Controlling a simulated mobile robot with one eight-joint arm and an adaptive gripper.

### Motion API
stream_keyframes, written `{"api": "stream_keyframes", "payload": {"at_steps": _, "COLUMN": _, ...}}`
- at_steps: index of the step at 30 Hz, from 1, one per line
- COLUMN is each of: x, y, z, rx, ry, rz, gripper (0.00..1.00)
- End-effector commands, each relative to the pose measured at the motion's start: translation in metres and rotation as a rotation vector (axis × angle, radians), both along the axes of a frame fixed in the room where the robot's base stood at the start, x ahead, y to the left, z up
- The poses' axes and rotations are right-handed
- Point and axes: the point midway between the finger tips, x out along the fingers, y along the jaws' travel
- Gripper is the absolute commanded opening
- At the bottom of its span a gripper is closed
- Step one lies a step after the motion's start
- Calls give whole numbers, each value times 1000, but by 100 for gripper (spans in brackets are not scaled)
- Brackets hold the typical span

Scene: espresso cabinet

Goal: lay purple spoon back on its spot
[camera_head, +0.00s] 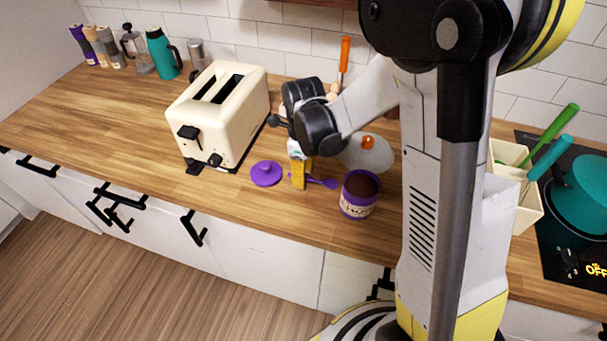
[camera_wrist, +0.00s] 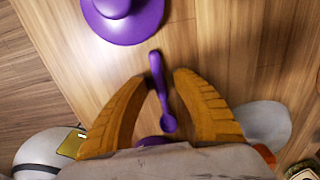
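The purple spoon (camera_wrist: 160,95) lies on the wooden counter between my gripper's two orange fingers in the wrist view, with gaps on both sides. In the head view the spoon (camera_head: 327,183) shows partly behind the fingers, between the purple lid and the jar. My gripper (camera_wrist: 160,76) is open and low over the counter; in the head view it (camera_head: 299,178) points down beside the spoon. The purple jar (camera_head: 358,203) with dark brown contents stands open to the right. The purple lid (camera_head: 266,173) lies to the left; it also shows in the wrist view (camera_wrist: 124,20).
A cream toaster (camera_head: 222,112) stands left of my gripper. A whitish plate-like thing (camera_head: 375,153) lies behind the jar. A cream utensil holder (camera_head: 520,210) and a teal pot (camera_head: 583,195) are at the right.

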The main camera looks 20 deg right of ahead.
Motion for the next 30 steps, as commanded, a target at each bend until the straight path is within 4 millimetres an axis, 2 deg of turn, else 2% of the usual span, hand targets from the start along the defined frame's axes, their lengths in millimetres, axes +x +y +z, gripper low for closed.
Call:
{"api": "stream_keyframes", "payload": {"at_steps": 7, "x": 0, "y": 0, "z": 1, "rx": 0, "ry": 0, "rz": 0, "gripper": 33}}
{"api": "stream_keyframes", "payload": {"at_steps": 10, "x": 0, "y": 0, "z": 9, "rx": 0, "ry": 0, "rz": 0, "gripper": 33}}
{"api": "stream_keyframes", "payload": {"at_steps": 14, "x": 0, "y": 0, "z": 34, "rx": 0, "ry": 0, "rz": 0, "gripper": 33}}
{"api": "stream_keyframes", "payload": {"at_steps": 21, "x": -1, "y": 0, "z": 89, "rx": 0, "ry": 0, "rz": 0, "gripper": 33}}
{"api": "stream_keyframes", "payload": {"at_steps": 24, "x": -1, "y": 0, "z": 106, "rx": 0, "ry": 0, "rz": 0, "gripper": 33}}
{"api": "stream_keyframes", "payload": {"at_steps": 30, "x": -2, "y": 0, "z": 126, "rx": 0, "ry": -7, "rz": 26, "gripper": 33}}
